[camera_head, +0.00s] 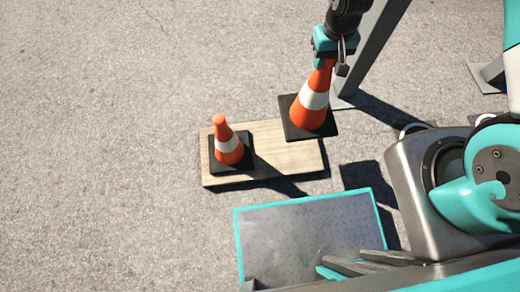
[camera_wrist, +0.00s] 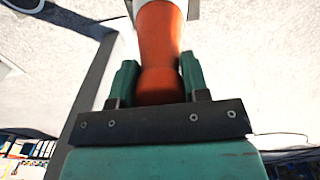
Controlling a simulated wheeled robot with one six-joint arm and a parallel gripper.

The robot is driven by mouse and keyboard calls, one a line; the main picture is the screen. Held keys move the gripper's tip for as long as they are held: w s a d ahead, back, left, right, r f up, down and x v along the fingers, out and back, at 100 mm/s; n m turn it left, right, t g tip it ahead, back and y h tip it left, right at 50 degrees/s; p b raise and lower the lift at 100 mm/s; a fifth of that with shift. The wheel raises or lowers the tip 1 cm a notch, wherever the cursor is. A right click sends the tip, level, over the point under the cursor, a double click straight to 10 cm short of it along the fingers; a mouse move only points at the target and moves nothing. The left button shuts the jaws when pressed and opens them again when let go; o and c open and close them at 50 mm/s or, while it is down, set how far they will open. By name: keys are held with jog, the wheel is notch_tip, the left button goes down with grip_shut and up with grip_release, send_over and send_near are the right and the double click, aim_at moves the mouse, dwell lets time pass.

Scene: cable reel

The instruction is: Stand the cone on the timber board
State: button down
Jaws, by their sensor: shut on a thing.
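My gripper (camera_head: 325,52) is shut on the top of an orange cone (camera_head: 310,105) with a white band and a black square base. The cone hangs upright or nearly so, and its base overlaps the right end of the timber board (camera_head: 268,146) in the head view. It looks raised off the board, but the exact gap is unclear. A smaller-looking second cone (camera_head: 226,143) stands upright on the left part of the board. In the wrist view, the held cone (camera_wrist: 160,50) sits between both green fingers (camera_wrist: 158,82); its base is out of view.
A grey metal post (camera_head: 375,45) rises just right of the held cone, with its foot on the ground close to the cone's base. Another metal foot (camera_head: 488,76) is at the right. The concrete ground (camera_head: 95,130) left of the board is clear.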

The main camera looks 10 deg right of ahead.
aim_at(300, 112)
jog(key=a+f+b, duration=0.1)
jog(key=b, duration=0.2)
jog(key=a+f+b, duration=0.1)
jog(key=f+b, duration=0.1)
jog(key=b, duration=0.2)
jog(key=shift+a+f, duration=0.1)
jog(key=shift+f, duration=0.05)
jog(key=b, duration=0.2)
jog(key=a+b, duration=0.1)
jog(key=b, duration=0.2)
jog(key=shift+s+a+f, duration=0.3)
jog(key=shift+s+f, duration=0.05)
jog(key=shift+s, duration=0.05)
notch_tip(300, 112, down, 20)
jog(key=b, duration=0.9)
jog(key=shift+r, duration=0.2)
jog(key=c, duration=0.6)
grip_release()
